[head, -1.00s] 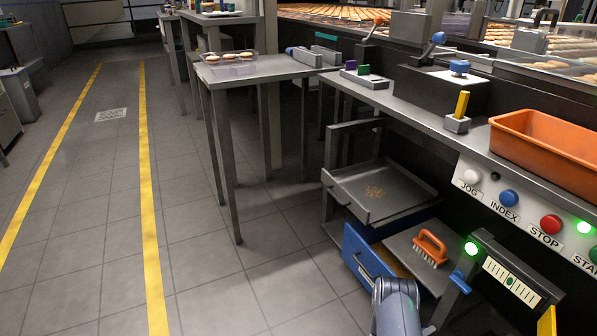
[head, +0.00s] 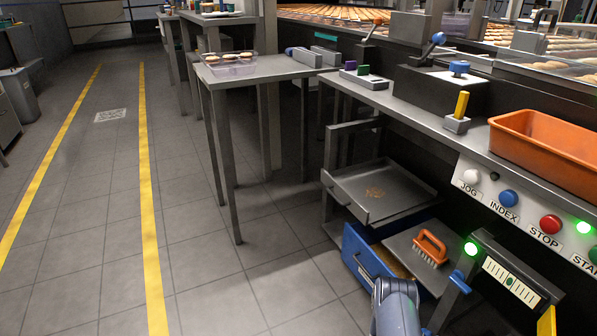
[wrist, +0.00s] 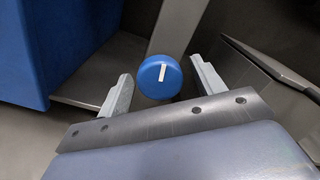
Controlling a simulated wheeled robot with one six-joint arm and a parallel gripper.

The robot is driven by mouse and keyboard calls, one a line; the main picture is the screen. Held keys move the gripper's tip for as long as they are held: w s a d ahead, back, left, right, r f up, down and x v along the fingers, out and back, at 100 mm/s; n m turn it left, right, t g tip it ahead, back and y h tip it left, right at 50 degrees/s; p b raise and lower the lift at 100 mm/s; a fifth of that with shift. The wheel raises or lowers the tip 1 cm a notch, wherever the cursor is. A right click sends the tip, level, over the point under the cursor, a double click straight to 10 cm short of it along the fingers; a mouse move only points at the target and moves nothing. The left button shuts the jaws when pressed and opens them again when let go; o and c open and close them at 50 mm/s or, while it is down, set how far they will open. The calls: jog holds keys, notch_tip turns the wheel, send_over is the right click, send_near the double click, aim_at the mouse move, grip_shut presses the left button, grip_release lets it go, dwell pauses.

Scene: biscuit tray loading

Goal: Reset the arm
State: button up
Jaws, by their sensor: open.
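My gripper (wrist: 160,88) is open in the wrist view, with its two grey fingers spread apart. A round blue knob (wrist: 158,77) with a white mark shows between the fingertips; I cannot tell whether it is touched. In the head view the blue knob (head: 460,281) sits on the front of the machine, below a lit green lamp. My arm shows at the bottom of the head view, and the gripper itself is mostly hidden there.
A blue drawer (head: 366,262) stands open left of my arm, and an orange-handled brush (head: 431,248) lies on a low shelf. A grey tray (head: 378,191) is above. A button panel (head: 527,212) and an orange bin (head: 548,150) are right. The left floor is clear.

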jog(key=m, duration=0.5)
dwell(0.3)
jog(key=shift+s, duration=0.1)
